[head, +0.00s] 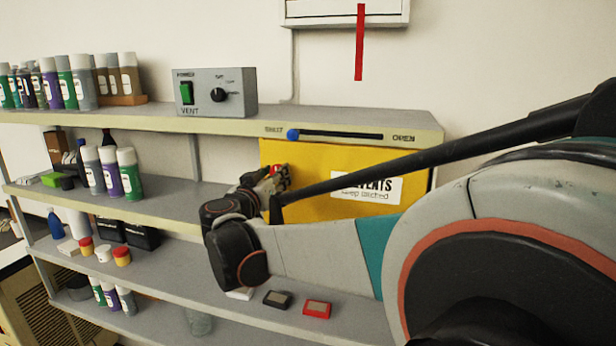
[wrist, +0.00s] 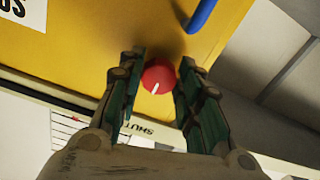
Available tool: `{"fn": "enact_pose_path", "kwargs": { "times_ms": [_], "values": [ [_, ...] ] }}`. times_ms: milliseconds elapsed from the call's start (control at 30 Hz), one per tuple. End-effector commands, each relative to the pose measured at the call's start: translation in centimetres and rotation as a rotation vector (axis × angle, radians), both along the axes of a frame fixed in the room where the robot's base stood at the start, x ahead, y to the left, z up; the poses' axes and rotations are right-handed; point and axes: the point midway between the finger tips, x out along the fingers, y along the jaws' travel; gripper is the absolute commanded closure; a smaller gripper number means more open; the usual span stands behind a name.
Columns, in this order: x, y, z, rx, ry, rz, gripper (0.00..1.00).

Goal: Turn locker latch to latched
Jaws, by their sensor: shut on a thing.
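The yellow locker (head: 310,155) hangs under the upper shelf in the head view, with a white label (head: 380,190) whose visible words include "latched". Its latch is a round red knob (wrist: 158,77) with a white pointer line, on the yellow face in the wrist view. The line points toward the lower left of that picture. My gripper (wrist: 161,62) is shut on the red knob, with one green finger on each side. In the head view my gripper (head: 268,184) is at the locker's left side, and my arm hides part of the door.
A blue handle (wrist: 203,14) is near the knob. On the shelf edge, a slider with a blue knob (head: 293,134) is at the left end of its slot. A grey VENT box (head: 215,92) stands above. Bottles (head: 128,172) crowd the left shelves.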

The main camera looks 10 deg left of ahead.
Motion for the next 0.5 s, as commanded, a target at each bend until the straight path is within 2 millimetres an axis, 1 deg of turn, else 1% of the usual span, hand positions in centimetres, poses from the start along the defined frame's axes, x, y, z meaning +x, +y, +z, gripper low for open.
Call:
{"fn": "enact_pose_path", "kwargs": {
  "times_ms": [267,500],
  "values": [
    [-0.01,-0.01,-0.04,-0.023,0.002,0.0,0.92],
    [-0.01,-0.04,-0.17,-0.139,0.01,0.0,0.92]
  ]
}}
